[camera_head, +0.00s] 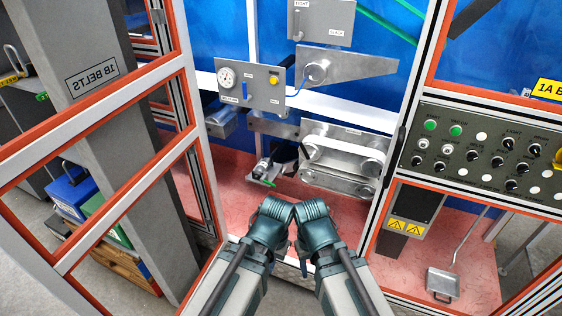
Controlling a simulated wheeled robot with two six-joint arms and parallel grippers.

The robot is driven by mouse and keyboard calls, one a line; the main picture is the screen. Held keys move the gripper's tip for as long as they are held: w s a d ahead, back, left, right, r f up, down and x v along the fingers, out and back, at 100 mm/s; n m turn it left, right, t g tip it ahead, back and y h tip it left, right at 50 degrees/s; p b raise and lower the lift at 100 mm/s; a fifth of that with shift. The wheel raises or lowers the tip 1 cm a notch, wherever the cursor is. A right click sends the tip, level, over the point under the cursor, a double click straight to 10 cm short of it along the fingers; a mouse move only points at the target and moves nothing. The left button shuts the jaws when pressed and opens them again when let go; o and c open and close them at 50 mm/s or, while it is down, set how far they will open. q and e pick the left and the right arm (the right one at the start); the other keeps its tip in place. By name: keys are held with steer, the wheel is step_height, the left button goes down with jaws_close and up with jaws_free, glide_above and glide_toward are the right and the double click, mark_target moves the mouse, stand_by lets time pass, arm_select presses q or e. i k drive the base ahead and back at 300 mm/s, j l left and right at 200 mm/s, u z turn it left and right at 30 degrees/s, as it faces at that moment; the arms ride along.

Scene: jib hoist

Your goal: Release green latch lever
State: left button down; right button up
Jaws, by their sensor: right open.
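A small green lever (263,181) shows low inside the machine bay, at the foot of a dark clamp-like fitting on the left of the steel plates. It looks like the green latch lever, but it is too small to tell how it is set. My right gripper (309,212) is open and empty, in front of the bay's lower opening, below and to the right of the lever. My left gripper (276,211) is beside it, close to or touching it. Its fingers point away from me and I cannot see whether they are apart. Neither gripper touches the lever.
White and orange frame posts (205,180) border the bay on both sides. A gauge panel (251,84) and steel plates (345,155) fill its back. The red floor (235,170) is partly clear.

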mark_target(263, 177)
steer(key=i+l, duration=0.15)
steer(key=i, duration=0.2)
steer(key=i+l, duration=0.15)
steer(key=i, duration=0.2)
steer(key=i+l, duration=0.15)
steer(key=i, duration=0.25)
